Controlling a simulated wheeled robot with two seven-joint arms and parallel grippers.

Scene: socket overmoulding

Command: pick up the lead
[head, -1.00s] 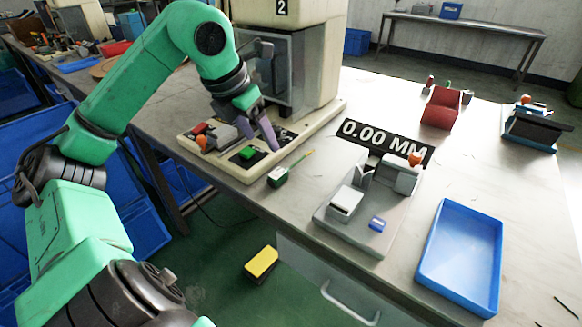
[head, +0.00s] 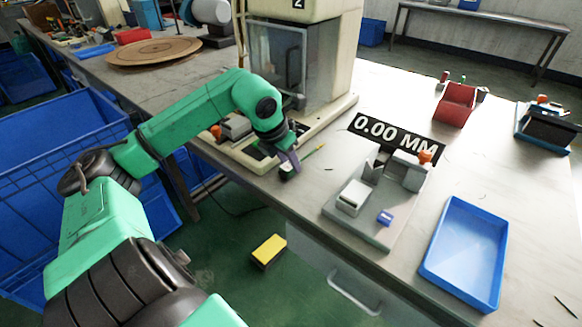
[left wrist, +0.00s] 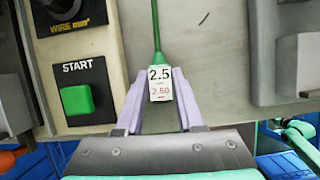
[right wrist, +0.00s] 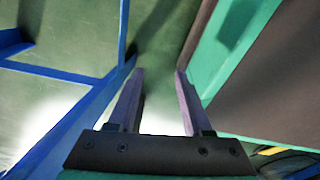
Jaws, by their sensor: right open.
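The lead is a green cable (left wrist: 155,25) with a dark green end block that carries a white label (left wrist: 160,84) reading 2.5 and 2.50. In the head view its block (head: 286,174) lies at the near edge of the table, beside the machine's base, with the thin tip pointing right. My left gripper (left wrist: 159,72) is open, with one finger on each side of the labelled block and a small gap showing. In the head view my left gripper (head: 291,166) partly hides the lead. My right gripper (right wrist: 158,73) is open and empty, away from the table.
The machine base with the green START button (left wrist: 77,99) is just left of the lead. A grey fixture (head: 370,222) and a blue tray (head: 431,270) stand to the right. A yellow-topped block (head: 268,250) is below the table edge.

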